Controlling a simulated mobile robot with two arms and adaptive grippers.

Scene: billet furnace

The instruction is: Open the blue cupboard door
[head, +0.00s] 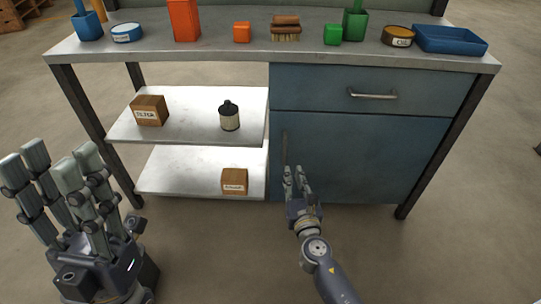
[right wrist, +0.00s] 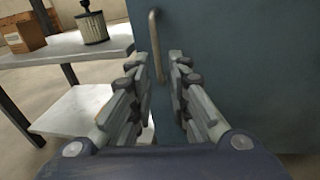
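The blue cupboard door (head: 350,160) is shut below a drawer in the head view, and it fills the right side of the right wrist view (right wrist: 240,70). Its vertical bar handle (head: 285,147) is near the door's left edge; it also shows in the right wrist view (right wrist: 155,45). My right gripper (head: 297,172) is in front of the handle's lower end. In the right wrist view its fingers (right wrist: 158,85) are apart, with the handle's lower part seen between their tips; I cannot tell whether they touch it. My left gripper (head: 55,165) is open and empty at the left.
The drawer (head: 360,90) above has a horizontal handle (head: 372,94). Open shelves (head: 185,128) at the left hold boxes and a filter (head: 229,116). Bins, a brush and tins stand on the bench top (head: 270,52). The floor in front is clear.

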